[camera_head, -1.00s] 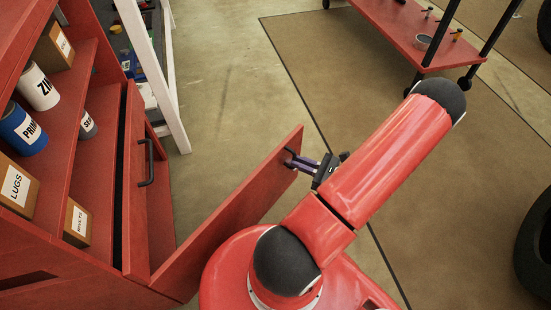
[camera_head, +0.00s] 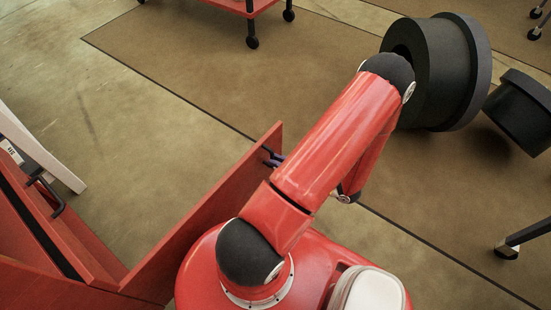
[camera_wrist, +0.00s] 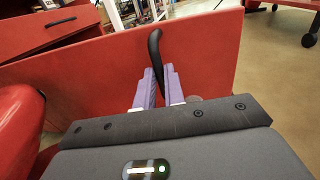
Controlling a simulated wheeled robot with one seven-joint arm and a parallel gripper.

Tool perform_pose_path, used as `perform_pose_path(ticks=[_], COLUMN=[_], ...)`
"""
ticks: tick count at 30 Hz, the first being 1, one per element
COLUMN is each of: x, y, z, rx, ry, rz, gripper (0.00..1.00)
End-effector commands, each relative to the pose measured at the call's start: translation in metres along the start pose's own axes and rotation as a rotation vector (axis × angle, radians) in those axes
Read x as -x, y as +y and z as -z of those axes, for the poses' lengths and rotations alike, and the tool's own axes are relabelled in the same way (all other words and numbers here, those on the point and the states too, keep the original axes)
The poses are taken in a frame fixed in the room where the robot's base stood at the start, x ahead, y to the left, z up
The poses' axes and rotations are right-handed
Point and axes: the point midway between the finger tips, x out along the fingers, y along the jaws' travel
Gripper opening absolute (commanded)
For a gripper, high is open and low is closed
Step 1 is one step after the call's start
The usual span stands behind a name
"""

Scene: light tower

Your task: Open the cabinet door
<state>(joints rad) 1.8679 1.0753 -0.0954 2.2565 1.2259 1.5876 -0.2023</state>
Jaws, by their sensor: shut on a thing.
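The red cabinet (camera_head: 28,232) is at the lower left of the head view, mostly cut off. Its red door (camera_head: 205,215) stands swung out, away from the cabinet front; it also fills the middle of the wrist view (camera_wrist: 105,75). A black bar handle (camera_wrist: 155,48) is near the door's free edge; a bit of it shows in the head view (camera_head: 267,153). My gripper (camera_wrist: 158,78) has its purple fingers shut on this handle. In the head view my arm hides most of the gripper.
A second red panel with a black handle (camera_head: 46,194) is on the cabinet. A white frame leg (camera_head: 40,148) stands beyond it. A red cart (camera_head: 240,5) is at the top, black wheel-like objects (camera_head: 440,70) at the upper right. Floor beyond the door is clear.

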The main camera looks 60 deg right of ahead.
Motion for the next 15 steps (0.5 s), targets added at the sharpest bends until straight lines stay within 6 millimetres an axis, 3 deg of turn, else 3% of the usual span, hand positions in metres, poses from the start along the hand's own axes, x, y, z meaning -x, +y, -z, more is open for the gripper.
perform_pose_path(ticks=[14, 15], x=[0.0021, 0.0021], y=[0.001, 0.001], z=[0.0007, 0.0007], rx=[-0.001, -0.001], ry=[0.002, 0.002], rz=[0.007, 0.007], gripper=[0.0, 0.13])
